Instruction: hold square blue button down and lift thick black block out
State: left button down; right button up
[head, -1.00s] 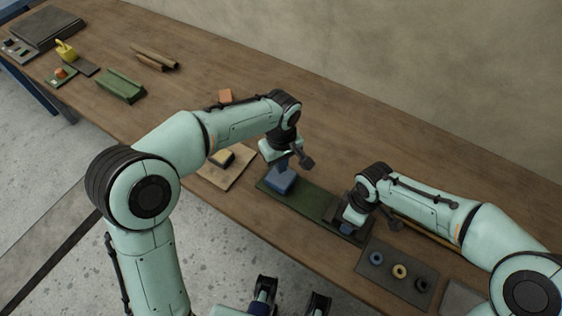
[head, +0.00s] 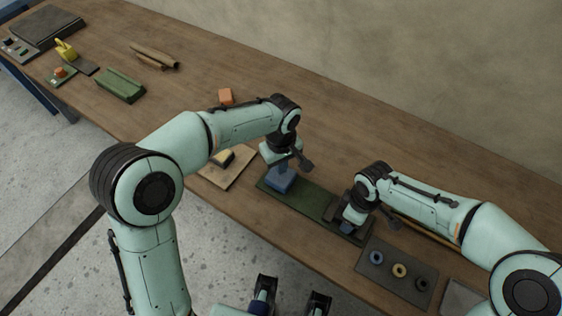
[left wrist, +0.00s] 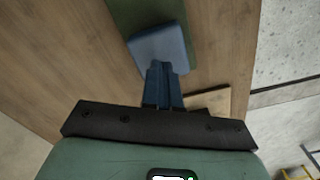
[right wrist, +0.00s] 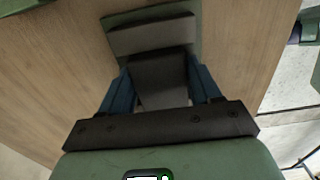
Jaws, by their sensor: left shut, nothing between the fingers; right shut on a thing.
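The square blue button (head: 279,185) sits on the left part of a long green base (head: 309,205). My left gripper (head: 284,174) is shut and empty, with its fingertips down on the button's top. In the left wrist view the closed fingers (left wrist: 161,68) meet the blue button (left wrist: 158,45). My right gripper (head: 347,226) is at the other end of the base. In the right wrist view its fingers (right wrist: 160,88) are shut on the thick black block (right wrist: 158,70), one finger on each side. Whether the block is clear of its seat is hidden.
A dark tray (head: 375,275) with several rings lies right of the base. An orange block (head: 225,97) is behind my left arm. The table behind the base is clear.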

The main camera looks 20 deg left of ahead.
pick_arm(q)
jog(key=shift+f, duration=1.95)
pick_arm(e)
jog(key=shift+r, duration=2.55)
pick_arm(q)
notch_tip(320, 180, up, 9)
jog(key=shift+r, duration=0.1)
